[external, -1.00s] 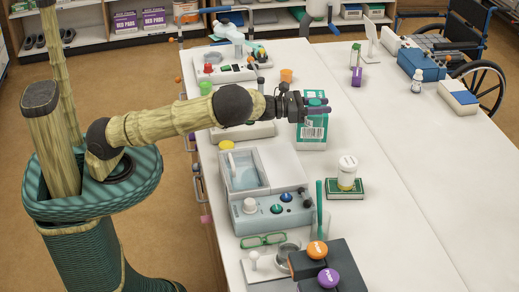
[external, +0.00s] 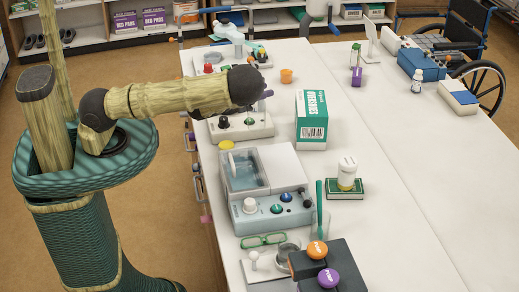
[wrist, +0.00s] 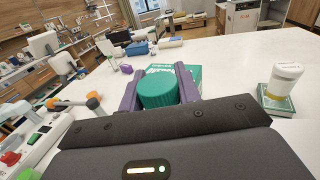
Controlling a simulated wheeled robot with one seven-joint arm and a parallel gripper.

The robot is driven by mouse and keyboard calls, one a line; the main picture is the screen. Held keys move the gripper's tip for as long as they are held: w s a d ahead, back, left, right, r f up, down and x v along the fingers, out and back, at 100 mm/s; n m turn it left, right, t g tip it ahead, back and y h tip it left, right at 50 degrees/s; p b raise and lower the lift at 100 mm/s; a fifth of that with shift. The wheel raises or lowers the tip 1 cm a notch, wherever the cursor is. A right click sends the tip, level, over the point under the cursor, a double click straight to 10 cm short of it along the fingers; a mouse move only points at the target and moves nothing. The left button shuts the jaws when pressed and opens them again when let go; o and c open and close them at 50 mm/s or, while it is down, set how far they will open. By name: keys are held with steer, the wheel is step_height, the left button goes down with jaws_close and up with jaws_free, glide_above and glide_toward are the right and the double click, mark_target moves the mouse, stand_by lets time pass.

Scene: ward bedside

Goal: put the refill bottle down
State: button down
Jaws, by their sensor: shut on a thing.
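My gripper (wrist: 158,88) has its purple fingers shut on the refill bottle, whose ribbed green cap (wrist: 157,89) shows between them in the wrist view. The bottle's body is hidden below the cap. In the external view my gripper is mostly hidden behind my wrist, with only a purple fingertip (external: 268,93) showing, and the bottle cannot be seen. My gripper is over the left part of the table, near a grey control panel (external: 257,130). I cannot tell how high the bottle is above the surface.
A green and white box (external: 311,118) stands right of my gripper. A white bottle (external: 347,172) stands on a green book (external: 336,193). An orange cup (external: 286,76) is behind. A clear-lidded device (external: 242,172) is in front. The table's right side (external: 430,190) is largely bare.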

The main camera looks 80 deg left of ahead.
mark_target(261, 118)
steer(key=shift+f, duration=0.1)
step_height(261, 118, down, 6)
steer(key=shift+p, duration=0.7)
steer(key=shift+f, duration=0.1)
step_height(261, 118, down, 3)
steer(key=shift+r+p, duration=0.1)
steer(key=shift+p, duration=0.45)
steer(key=shift+f, duration=0.4)
steer(key=shift+f, duration=0.15)
steer(key=c, duration=1)
jaws_free()
